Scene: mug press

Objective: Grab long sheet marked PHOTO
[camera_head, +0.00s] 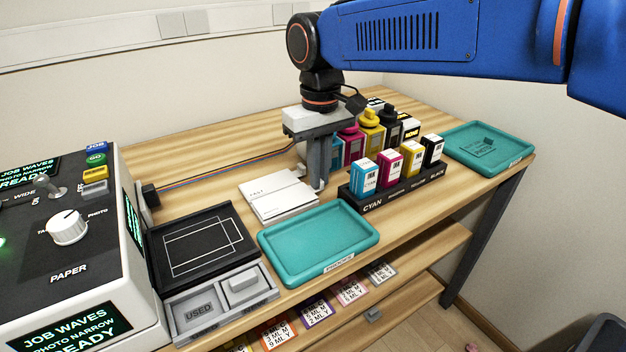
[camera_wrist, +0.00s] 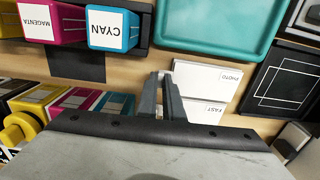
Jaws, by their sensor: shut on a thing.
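The white sheet marked PHOTO (camera_wrist: 212,76) lies beside the white sheet marked FAST (camera_wrist: 206,110) in the wrist view. In the head view the white sheets (camera_head: 277,196) lie flat on the wooden table behind the front teal tray. My gripper (camera_head: 318,186) points down at their right edge. Its fingers, also in the wrist view (camera_wrist: 166,76), are shut on the near edge of the PHOTO sheet. The exact contact is partly hidden by the fingers.
A front teal tray (camera_head: 318,236) and a black plate with white outlines (camera_head: 201,244) lie close by. A rack with several ink cartridges (camera_head: 396,187) stands right of my gripper, bottles behind it. A control box (camera_head: 60,255) stands at left; another teal tray (camera_head: 487,148) at right.

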